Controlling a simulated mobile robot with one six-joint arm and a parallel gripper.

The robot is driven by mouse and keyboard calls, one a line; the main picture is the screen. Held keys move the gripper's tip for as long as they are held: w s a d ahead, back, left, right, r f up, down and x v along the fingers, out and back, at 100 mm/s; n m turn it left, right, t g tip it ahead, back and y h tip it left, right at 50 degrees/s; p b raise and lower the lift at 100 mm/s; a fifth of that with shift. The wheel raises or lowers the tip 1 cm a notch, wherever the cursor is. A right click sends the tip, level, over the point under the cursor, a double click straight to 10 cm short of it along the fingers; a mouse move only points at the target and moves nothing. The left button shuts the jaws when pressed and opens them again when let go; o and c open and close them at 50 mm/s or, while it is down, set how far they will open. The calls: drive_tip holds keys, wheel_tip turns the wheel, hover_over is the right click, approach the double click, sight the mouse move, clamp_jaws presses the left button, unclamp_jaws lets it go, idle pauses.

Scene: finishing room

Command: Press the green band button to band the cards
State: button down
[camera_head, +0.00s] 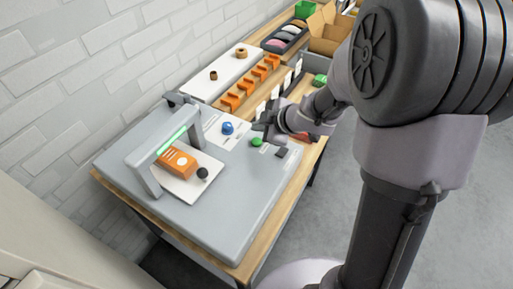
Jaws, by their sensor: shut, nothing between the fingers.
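The green button (257,142) sits on the grey machine top (225,205), near its right side. My gripper (262,127) is shut and empty, just above and beside the green button. I cannot tell from this view whether it touches the button. An orange pack (178,163) with a white round mark, perhaps the cards, lies on a white plate (190,187) under the grey arch (145,168). The arch carries a lit green strip (172,140). No band can be made out on the pack.
A blue knob (227,128), a black knob (202,173) and a dark square pad (281,152) are also on the machine. Behind stand an orange rack (250,84), a white board (213,76), a dark tray (284,37) and a cardboard box (327,30). Open floor lies right.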

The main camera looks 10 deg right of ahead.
sight(259, 142)
drive_tip(key=shift+f+b, duration=0.65)
drive_tip(key=shift+f, duration=0.7)
drive_tip(key=shift+f, duration=0.15)
idle(0.8)
drive_tip(key=shift+f, duration=0.3)
drive_tip(key=shift+f+b, duration=0.5)
drive_tip(key=shift+b, duration=0.05)
idle(0.5)
drive_tip(key=shift+r+p, duration=0.95)
drive_tip(key=shift+p, duration=0.15)
drive_tip(key=shift+r, duration=0.1)
wheel_tip(259, 142, up, 5)
drive_tip(key=p, duration=0.5)
